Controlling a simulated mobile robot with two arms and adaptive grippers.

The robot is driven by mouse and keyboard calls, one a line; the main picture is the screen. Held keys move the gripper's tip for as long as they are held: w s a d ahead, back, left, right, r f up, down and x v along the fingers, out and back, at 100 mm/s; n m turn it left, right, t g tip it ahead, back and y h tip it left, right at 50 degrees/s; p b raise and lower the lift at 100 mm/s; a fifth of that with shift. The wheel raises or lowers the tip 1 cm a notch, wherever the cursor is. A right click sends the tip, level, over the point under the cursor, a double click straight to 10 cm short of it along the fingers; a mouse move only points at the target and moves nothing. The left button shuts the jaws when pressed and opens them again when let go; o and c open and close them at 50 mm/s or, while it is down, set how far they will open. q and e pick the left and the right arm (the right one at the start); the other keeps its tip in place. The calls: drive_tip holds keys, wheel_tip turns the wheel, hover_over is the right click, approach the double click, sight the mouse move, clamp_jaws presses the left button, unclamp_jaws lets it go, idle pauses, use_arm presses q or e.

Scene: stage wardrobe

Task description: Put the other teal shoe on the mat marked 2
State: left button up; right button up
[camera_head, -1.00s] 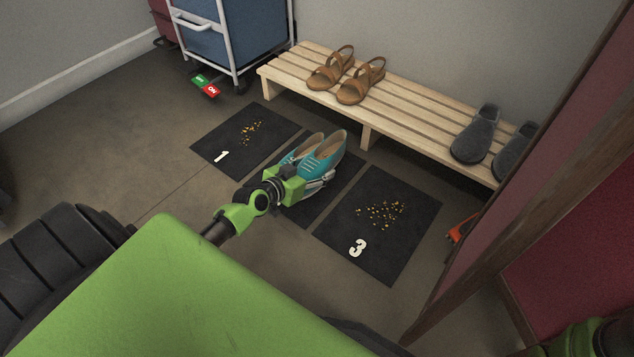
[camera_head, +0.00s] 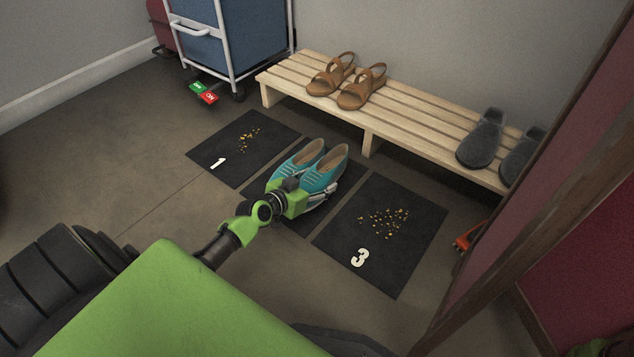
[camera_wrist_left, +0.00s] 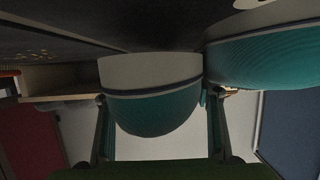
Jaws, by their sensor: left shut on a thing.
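Two teal shoes with tan insides are side by side over the dark middle mat (camera_head: 350,180), between the mats marked 1 and 3. My left gripper (camera_head: 312,196) is shut on the right-hand teal shoe (camera_head: 325,172), near its toe. The other teal shoe (camera_head: 297,161) stands close on its left. In the left wrist view the held shoe (camera_wrist_left: 152,103) is between my fingers and the other shoe (camera_wrist_left: 265,58) is beside it. I cannot tell whether the held shoe's sole touches the mat. My gripper and the shoes hide the middle mat's number.
Mat 1 (camera_head: 226,150) and mat 3 (camera_head: 400,246) carry scattered gold bits. A wooden bench (camera_head: 420,120) behind holds tan sandals (camera_head: 355,92) and grey slippers (camera_head: 480,140). A blue cart (camera_head: 240,40) stands at the back left. A wooden-framed panel (camera_head: 545,170) is at right.

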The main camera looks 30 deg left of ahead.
use_arm(q)
drive_tip(key=shift+f+b, duration=0.5)
drive_tip(key=shift+f, duration=0.1)
drive_tip(key=o, duration=1)
drive_tip(key=shift+s, duration=0.1)
drive_tip(key=shift+f, duration=0.15)
drive_tip(key=shift+a, duration=0.1)
